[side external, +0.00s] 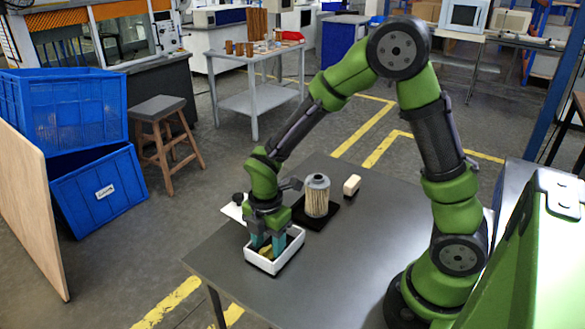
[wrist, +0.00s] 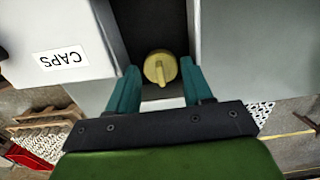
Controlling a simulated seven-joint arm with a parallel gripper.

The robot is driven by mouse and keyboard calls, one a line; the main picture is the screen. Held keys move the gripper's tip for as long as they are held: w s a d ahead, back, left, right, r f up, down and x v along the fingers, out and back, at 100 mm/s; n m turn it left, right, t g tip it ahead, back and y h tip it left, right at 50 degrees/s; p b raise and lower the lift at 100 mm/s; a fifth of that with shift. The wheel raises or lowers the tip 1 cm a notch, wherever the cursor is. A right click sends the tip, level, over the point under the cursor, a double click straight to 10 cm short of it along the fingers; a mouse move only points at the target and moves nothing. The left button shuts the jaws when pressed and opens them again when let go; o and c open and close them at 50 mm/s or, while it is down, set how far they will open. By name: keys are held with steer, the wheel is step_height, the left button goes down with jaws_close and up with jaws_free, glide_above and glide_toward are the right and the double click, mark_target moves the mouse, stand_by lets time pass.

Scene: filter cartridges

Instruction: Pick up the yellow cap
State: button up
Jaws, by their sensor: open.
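The yellow cap (wrist: 160,68) is round with a raised bar across its top. In the wrist view it lies in the white tray (wrist: 235,55) marked CAPS, over the dark tray floor. In the side view a little yellow of the cap (side external: 265,251) shows between the fingers, inside the white tray (side external: 262,262). My gripper (side external: 267,245) points down into the tray. In the wrist view my gripper (wrist: 158,70) is open, with one teal finger on each side of the cap. I cannot tell whether the fingers touch it.
A filter cartridge (side external: 317,197) stands upright on a black base (side external: 325,221) behind and right of the tray. A white piece (side external: 232,212) with a black knob is left of my gripper. The grey table's (side external: 330,275) front is clear.

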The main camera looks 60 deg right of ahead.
steer(key=shift+f, duration=0.2)
steer(key=c, duration=0.5)
